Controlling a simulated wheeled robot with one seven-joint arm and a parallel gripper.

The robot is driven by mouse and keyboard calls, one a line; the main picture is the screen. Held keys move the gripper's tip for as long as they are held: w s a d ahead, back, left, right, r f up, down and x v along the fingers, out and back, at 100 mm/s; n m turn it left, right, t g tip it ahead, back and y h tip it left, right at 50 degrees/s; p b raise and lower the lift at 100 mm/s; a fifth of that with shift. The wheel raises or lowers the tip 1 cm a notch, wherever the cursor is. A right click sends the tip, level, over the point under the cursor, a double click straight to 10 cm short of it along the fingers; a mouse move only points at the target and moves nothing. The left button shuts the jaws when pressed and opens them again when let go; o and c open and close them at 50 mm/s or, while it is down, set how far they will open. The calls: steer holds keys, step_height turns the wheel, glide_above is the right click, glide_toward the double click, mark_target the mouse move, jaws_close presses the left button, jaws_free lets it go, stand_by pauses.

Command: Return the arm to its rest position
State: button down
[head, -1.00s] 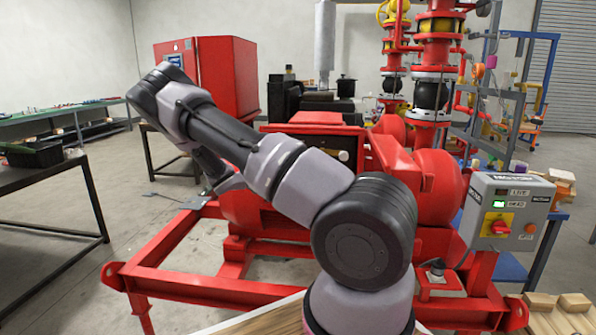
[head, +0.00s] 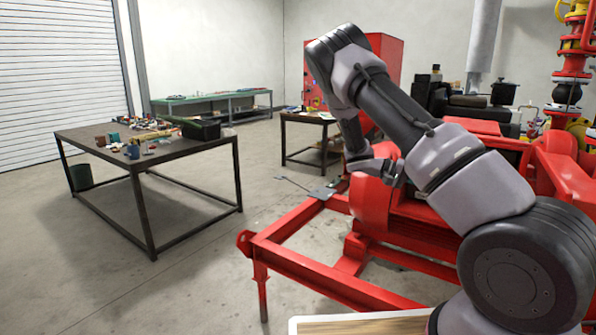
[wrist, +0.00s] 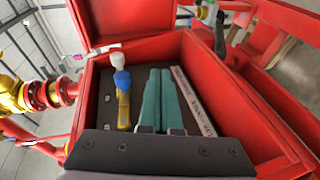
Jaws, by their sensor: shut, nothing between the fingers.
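My arm (head: 395,105) rises from the lower right in the head view, bends at the upper left and folds down again, with its wrist (head: 372,165) above the red skid. The fingers are not clearly visible there. In the wrist view my gripper (wrist: 160,72) shows as two teal fingers lying side by side, shut and empty. They point over an open red box (wrist: 262,108) with a dark floor. A blue and yellow tool with a pale top (wrist: 122,85) and a pale lettered strip (wrist: 192,100) lie either side of the fingers, apart from them.
The red skid frame (head: 310,272) stands beneath and beside my arm. A dark table (head: 100,160) with small parts and a dark bin (head: 200,128) stands at left. Open concrete floor (head: 200,275) lies between. A long bench (head: 225,97) stands at the back wall.

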steer(key=s+a+r+t+y, duration=0.6)
steer(key=s+a+r+y, duration=0.2)
steer(key=s+r, duration=0.4)
steer(key=s+a+r+n+t+y, duration=0.1)
steer(key=s+a+r+t+y, duration=0.5)
steer(key=r, duration=0.8)
steer(key=s+a+y, duration=0.2)
steer(key=s+a, duration=0.2)
steer(key=s, duration=0.1)
steer(key=shift+s+a+t, duration=0.2)
steer(key=shift+s+t, duration=0.1)
steer(key=shift+s, duration=0.1)
steer(key=shift+f, duration=0.1)
